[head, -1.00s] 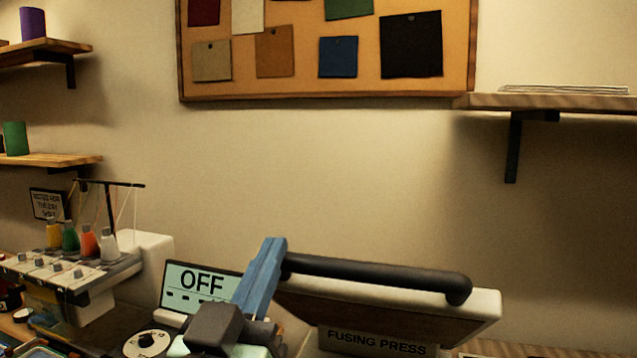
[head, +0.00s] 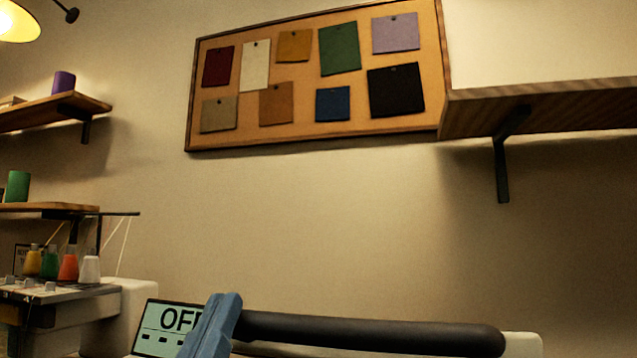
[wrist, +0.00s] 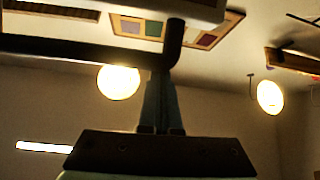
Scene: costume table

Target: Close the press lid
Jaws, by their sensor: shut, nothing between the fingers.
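The press lid shows only in part in the head view, as a pale corner (head: 524,346) at the bottom edge. Its long black handle (head: 375,334) runs across in front, raised; the rest of the press is below the frame. My gripper (head: 226,299), with blue fingers, is shut and empty, upright at the handle's left end. In the wrist view the fingers (wrist: 160,95) point up towards the black handle bar (wrist: 90,50), with the pale lid edge (wrist: 130,10) above. I cannot tell whether the fingers touch the handle.
A display reading OFF (head: 160,325) stands just left, partly behind my gripper. A thread machine (head: 60,300) with several coloured spools is further left. Shelves (head: 560,107) and a swatch board (head: 320,75) are on the wall above.

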